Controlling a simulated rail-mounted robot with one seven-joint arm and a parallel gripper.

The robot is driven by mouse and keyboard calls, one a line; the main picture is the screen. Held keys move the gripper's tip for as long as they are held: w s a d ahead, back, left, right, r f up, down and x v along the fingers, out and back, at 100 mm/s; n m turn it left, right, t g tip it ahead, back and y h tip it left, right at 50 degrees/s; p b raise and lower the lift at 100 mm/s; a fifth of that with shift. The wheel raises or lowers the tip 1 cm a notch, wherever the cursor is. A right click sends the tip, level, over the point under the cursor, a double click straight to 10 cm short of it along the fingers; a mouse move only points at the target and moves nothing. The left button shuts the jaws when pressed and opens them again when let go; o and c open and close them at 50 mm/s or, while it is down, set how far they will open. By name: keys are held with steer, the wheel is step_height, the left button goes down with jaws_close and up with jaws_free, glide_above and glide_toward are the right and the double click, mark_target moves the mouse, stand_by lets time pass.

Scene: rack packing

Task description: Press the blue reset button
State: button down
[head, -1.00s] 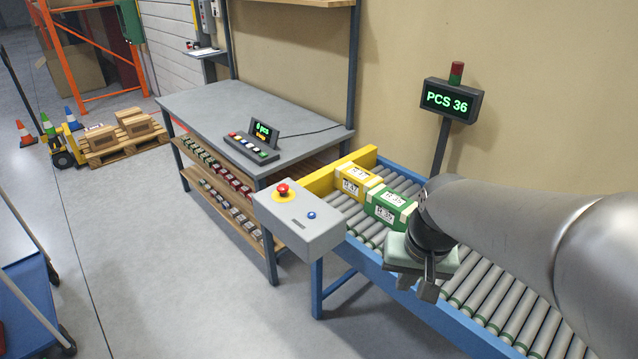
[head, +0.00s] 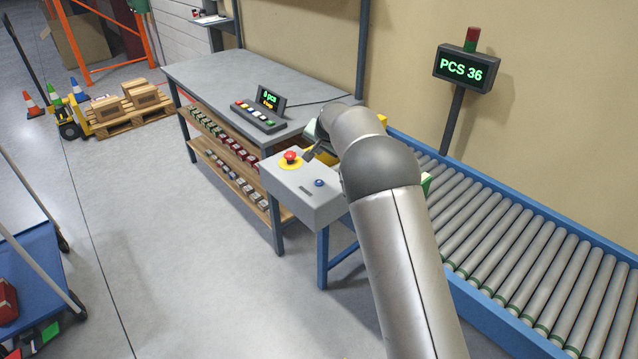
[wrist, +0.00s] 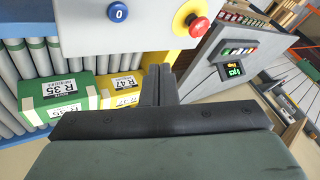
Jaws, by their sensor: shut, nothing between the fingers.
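The blue reset button (head: 319,183) sits on the grey control box (head: 297,205) at the end of the roller conveyor. It also shows at the top of the wrist view (wrist: 118,12), with a white mark on it. A red mushroom button (head: 291,156) on a yellow disc is on the same box, and it shows right of the blue one in the wrist view (wrist: 198,27). My gripper (wrist: 159,72) is shut and empty, its fingertips in front of the box's edge and below both buttons in that view. In the head view my arm partly hides the gripper.
A roller conveyor (head: 520,245) with blue rails runs to the right. A green box (wrist: 58,97) and a yellow box (wrist: 118,92) lie on it. A grey workbench (head: 220,85) with a button panel (head: 258,117) stands behind the control box. A blue cart (head: 35,275) is at left.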

mark_target(319, 183)
steer(key=shift+f, duration=0.15)
step_height(319, 183, down, 8)
steer(key=b, duration=0.5)
steer(key=shift+f+b, duration=0.25)
steer(key=shift+b, duration=0.1)
stand_by(1.8)
steer(key=shift+f+b, duration=0.35)
steer(key=shift+f, duration=0.1)
steer(key=shift+f+b, duration=0.3)
steer(key=shift+f, duration=0.1)
stand_by(0.6)
steer(key=shift+r, duration=0.1)
steer(key=shift+r+p, duration=0.5)
steer(key=shift+r, duration=0.2)
steer(key=shift+r, duration=0.1)
